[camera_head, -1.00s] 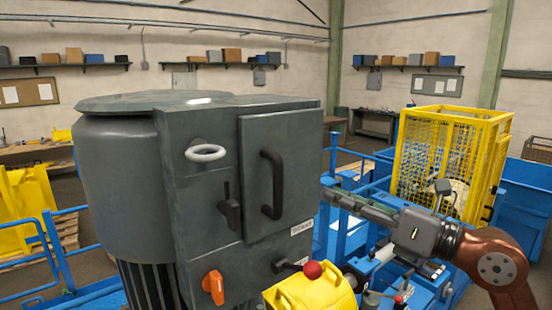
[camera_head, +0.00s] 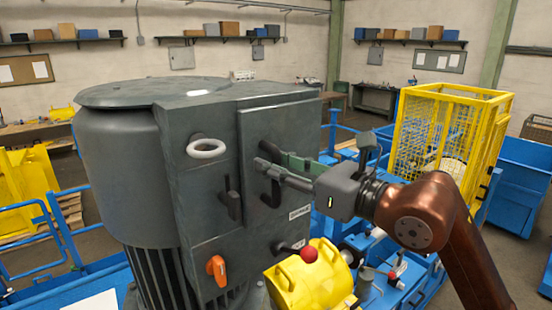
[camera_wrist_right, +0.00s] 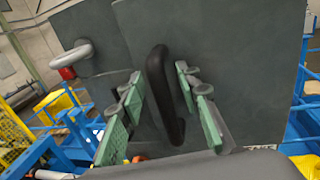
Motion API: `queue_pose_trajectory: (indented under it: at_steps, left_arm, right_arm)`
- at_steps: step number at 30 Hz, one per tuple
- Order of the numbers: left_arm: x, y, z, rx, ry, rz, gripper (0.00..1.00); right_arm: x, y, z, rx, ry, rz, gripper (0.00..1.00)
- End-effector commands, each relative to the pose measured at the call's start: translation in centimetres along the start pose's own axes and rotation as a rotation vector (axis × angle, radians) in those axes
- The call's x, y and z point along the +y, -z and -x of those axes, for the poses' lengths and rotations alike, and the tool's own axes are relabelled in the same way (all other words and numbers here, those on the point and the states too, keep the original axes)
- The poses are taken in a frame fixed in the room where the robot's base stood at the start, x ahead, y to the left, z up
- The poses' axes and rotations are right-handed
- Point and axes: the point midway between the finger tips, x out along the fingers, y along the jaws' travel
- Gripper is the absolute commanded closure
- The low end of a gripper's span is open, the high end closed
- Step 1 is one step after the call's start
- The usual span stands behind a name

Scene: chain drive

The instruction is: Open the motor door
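The motor door (camera_head: 290,118) is a dark grey panel on the front of the big grey motor housing (camera_head: 120,150), and it looks shut. A black vertical bar handle (camera_head: 269,194) is on it; it also shows in the wrist view (camera_wrist_right: 166,95). My right gripper (camera_head: 274,168) is at the handle's upper part, coming from the right. In the wrist view its green-padded fingers stand apart, one on each side of the handle, with gaps visible. A small dark latch lever (camera_head: 232,203) is left of the door. My left gripper is not in view.
A white ring handle (camera_head: 207,148), an orange knob (camera_head: 216,268) and a red-balled lever (camera_head: 308,254) are on or by the housing. A yellow part (camera_head: 310,282) stands below the door. A yellow mesh cage (camera_head: 450,135) and blue frames are at the right.

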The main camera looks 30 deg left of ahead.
Motion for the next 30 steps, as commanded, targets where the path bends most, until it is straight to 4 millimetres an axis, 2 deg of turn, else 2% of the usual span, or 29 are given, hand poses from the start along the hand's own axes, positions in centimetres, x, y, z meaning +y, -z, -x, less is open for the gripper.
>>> queue_pose_trajectory:
  at_steps: [7, 20, 30]
  left_arm:
    - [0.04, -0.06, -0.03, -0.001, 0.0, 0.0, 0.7]
    - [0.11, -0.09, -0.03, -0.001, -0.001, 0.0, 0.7]
    - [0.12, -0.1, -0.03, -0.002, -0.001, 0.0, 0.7]
  right_arm:
    - [-0.01, 0.06, -0.05, 0.0, 0.0, 0.0, 0.7]
    - [-0.02, 0.02, -0.01, 0.0, 0.0, 0.0, 1.0]
    - [-0.04, 0.0, 0.0, -0.001, 0.0, 0.0, 1.0]
